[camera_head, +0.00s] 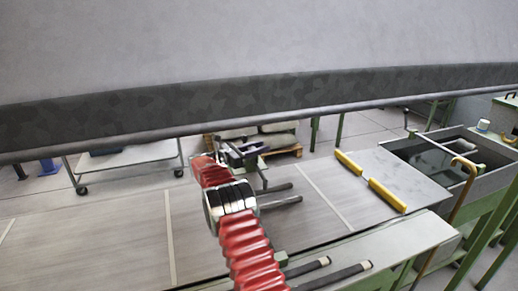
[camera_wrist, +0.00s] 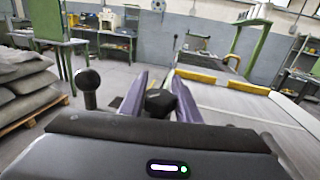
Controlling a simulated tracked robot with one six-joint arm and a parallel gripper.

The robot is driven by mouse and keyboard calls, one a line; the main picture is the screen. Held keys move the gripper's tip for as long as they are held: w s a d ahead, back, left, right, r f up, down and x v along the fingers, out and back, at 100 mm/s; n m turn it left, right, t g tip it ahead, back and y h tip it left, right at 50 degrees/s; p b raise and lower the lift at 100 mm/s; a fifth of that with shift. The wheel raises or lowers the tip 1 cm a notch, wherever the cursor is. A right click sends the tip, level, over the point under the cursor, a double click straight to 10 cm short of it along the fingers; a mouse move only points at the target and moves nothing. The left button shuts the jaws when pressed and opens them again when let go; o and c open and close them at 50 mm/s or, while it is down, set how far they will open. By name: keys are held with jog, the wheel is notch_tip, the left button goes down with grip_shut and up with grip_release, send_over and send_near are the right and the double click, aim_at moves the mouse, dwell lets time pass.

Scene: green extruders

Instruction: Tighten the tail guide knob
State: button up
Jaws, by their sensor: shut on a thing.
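A black lobed knob (camera_wrist: 160,102) sits between the two purple fingers of my gripper (camera_wrist: 162,88) in the wrist view. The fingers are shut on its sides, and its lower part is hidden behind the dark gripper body. A black ball-ended handle (camera_wrist: 88,80) stands upright to the left of the fingers, apart from them. In the head view my gripper (camera_head: 240,152) is at the far end of my red arm, over the far edge of the grey table. The knob cannot be made out there.
A grey table (camera_head: 120,240) with yellow bars (camera_head: 387,195) extends to the right, toward a grey tank (camera_head: 440,158). Dark rods (camera_head: 280,202) jut out near my arm. A large grey panel (camera_head: 250,45) fills the top. Stacked sacks (camera_wrist: 25,85) stand at the left in the wrist view.

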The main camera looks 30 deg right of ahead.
jog(key=shift+s+a+r+m+g, duration=0.1)
jog(key=shift+m+g, duration=0.4)
jog(key=shift+g, duration=0.25)
jog(key=shift+s+a+m+g, duration=0.1)
jog(key=shift+m+g, duration=0.4)
jog(key=shift+g, duration=0.25)
jog(key=o, duration=0.8)
jog(key=shift+d, duration=0.1)
jog(key=v, duration=1.2)
jog(key=shift+o, duration=0.2)
jog(key=shift+w+r, duration=0.1)
